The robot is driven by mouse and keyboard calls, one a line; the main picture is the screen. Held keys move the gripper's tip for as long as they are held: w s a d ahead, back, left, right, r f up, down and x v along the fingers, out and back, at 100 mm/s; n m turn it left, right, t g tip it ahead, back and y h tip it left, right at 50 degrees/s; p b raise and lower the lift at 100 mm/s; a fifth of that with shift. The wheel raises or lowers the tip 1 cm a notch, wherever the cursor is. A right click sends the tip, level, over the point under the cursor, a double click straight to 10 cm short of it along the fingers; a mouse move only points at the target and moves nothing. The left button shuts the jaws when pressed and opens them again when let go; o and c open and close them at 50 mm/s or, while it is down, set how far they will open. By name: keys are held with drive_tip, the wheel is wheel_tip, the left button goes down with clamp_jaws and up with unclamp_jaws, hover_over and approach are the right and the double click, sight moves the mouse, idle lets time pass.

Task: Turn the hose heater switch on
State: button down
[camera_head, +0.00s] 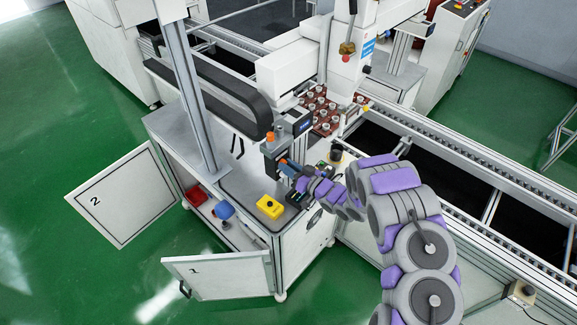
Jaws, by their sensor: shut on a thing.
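My arm reaches in from the right, and my gripper (290,170) is at the grey upright unit (276,158) on the front cabinet. It is shut on a small part at the right side of that unit. The part is mostly hidden by the fingers and too small to make out. A bit of orange shows beside the fingertips, and an orange cap (270,135) is on top of the unit. I cannot tell which small part is the hose heater switch, nor its position. A black box with a blue display (299,122) is just behind.
A yellow box with a black button (270,207) sits on the cabinet top, left of my gripper. Cabinet doors 2 (125,195) and 1 (218,275) stand open. A grey post (190,90) rises at left. A tray of pots (325,108) is behind; the conveyor rail (470,150) runs right.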

drive_tip(key=c, duration=0.9)
unclamp_jaws()
drive_tip(key=shift+d, duration=0.15)
drive_tip(key=b+v, duration=0.1)
drive_tip(key=v, duration=1.6)
drive_tip(key=shift+s+f, duration=0.1)
